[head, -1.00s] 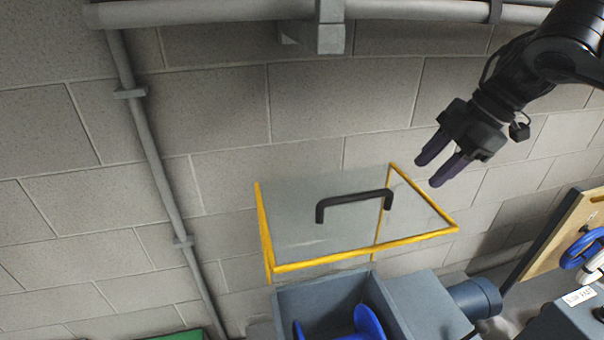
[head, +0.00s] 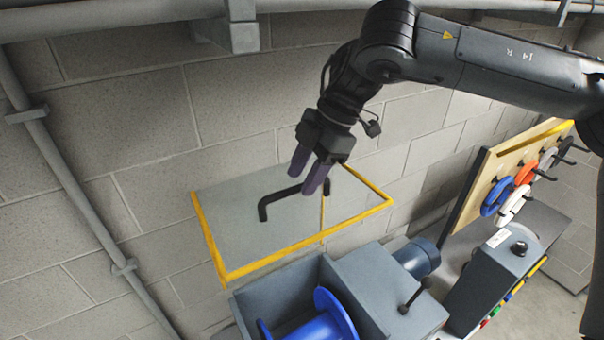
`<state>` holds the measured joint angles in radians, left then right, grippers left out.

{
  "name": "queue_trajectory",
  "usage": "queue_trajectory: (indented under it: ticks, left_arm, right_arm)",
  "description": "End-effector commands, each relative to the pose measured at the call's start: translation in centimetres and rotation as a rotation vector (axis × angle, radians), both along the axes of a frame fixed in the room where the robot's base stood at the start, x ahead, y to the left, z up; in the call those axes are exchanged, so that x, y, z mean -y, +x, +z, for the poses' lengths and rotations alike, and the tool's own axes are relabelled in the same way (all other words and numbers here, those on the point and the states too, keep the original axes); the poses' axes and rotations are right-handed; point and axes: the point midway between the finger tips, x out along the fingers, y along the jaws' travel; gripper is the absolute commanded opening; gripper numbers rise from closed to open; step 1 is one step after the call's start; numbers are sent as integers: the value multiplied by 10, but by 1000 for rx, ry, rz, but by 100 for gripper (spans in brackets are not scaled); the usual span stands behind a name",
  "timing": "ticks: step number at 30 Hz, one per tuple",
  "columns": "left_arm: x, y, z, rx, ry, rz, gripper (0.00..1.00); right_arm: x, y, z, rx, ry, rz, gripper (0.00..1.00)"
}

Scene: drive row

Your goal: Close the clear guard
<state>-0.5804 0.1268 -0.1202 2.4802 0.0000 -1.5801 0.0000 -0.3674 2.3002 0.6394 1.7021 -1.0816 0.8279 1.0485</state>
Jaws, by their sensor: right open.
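The clear guard (head: 230,262) is a see-through panel with yellow edges and a black bar handle (head: 265,207). It is raised, standing open above a grey box (head: 250,303) that has a blue reel (head: 330,322) inside. My right gripper (head: 307,178) is open, with its two purple fingers pointing down at the right part of the handle. One finger hides part of the handle; I cannot tell whether they touch. My left gripper is not in view.
A grey motor housing (head: 380,285) with a small black lever (head: 412,297) adjoins the box. To the right stand a board (head: 490,165) with several coloured rings and a grey control box (head: 492,275). A block wall (head: 130,100) with pipes lies behind.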

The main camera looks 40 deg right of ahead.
Motion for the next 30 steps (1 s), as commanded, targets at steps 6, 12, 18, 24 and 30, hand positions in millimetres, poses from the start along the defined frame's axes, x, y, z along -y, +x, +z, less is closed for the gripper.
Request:
queue_trajectory:
  ticks: [6, 12, 18, 24, 30]
  left_arm:
    - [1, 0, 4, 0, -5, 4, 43]
    - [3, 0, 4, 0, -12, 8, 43]
    - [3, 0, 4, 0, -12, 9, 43]
    - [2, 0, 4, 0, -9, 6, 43]
    - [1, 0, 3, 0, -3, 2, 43]
  right_arm:
    - [-5, 2, -11, 0, 1, 0, 42]
    - [-5, 3, -12, 2, 0, 0, 42]
    - [-5, 3, -12, 1, 1, 1, 25]
    - [-5, 3, -12, 1, 1, 1, 0]
    - [-5, 3, -12, 1, 0, 1, 0]
